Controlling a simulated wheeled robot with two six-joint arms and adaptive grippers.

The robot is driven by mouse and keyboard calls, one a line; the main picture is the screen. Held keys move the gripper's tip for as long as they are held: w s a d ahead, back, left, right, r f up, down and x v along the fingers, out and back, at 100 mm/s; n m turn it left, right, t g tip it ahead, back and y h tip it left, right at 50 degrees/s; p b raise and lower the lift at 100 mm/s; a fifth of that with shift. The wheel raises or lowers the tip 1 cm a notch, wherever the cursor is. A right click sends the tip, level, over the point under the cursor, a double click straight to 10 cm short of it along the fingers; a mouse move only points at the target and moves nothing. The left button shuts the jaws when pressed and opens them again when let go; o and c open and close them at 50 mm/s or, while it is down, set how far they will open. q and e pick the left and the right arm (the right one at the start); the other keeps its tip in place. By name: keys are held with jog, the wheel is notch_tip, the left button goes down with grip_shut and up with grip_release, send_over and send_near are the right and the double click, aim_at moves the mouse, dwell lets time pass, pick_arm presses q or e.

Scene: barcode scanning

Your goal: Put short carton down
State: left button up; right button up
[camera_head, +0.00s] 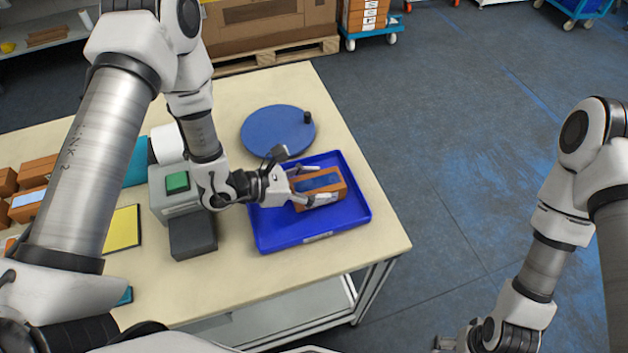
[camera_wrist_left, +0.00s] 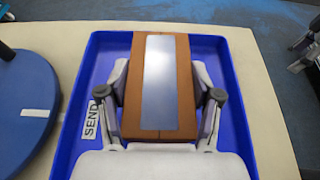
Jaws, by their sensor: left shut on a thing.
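The short carton (camera_head: 325,183) is a brown box with a blue-grey strip on its top. It is in or just over the blue tray (camera_head: 268,240) on the table; whether its underside touches the tray floor I cannot tell. My left gripper (camera_head: 307,184) is shut on the carton, one finger on each side. In the left wrist view the carton (camera_wrist_left: 160,85) sits between both fingers, inside the outline of the blue tray (camera_wrist_left: 238,100), which has a label reading SEND. My right gripper (camera_head: 447,343) is at the bottom edge of the head view, mostly cut off.
A blue round turntable (camera_head: 270,132) with a black knob stands behind the tray. A grey device with a green button (camera_head: 177,182) stands left of it. A yellow pad (camera_head: 122,229) and several brown cartons (camera_head: 33,172) lie further left. The table's right edge is close to the tray.

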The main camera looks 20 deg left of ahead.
pick_arm(q)
jog(key=shift+w+a+f, duration=0.15)
jog(key=shift+a+f, duration=0.05)
jog(key=shift+f, duration=0.2)
jog(key=shift+d, duration=0.15)
jog(key=o, duration=1.5)
jog(key=shift+f, duration=0.1)
jog(key=shift+s+r, duration=0.2)
jog(key=shift+r, duration=0.05)
jog(key=v, duration=1.1)
jog(key=shift+w+b, duration=0.1)
jog(key=shift+b, duration=0.3)
jog(key=shift+s+a+r, duration=0.1)
jog(key=shift+s+a, duration=0.25)
jog(key=shift+a, duration=0.1)
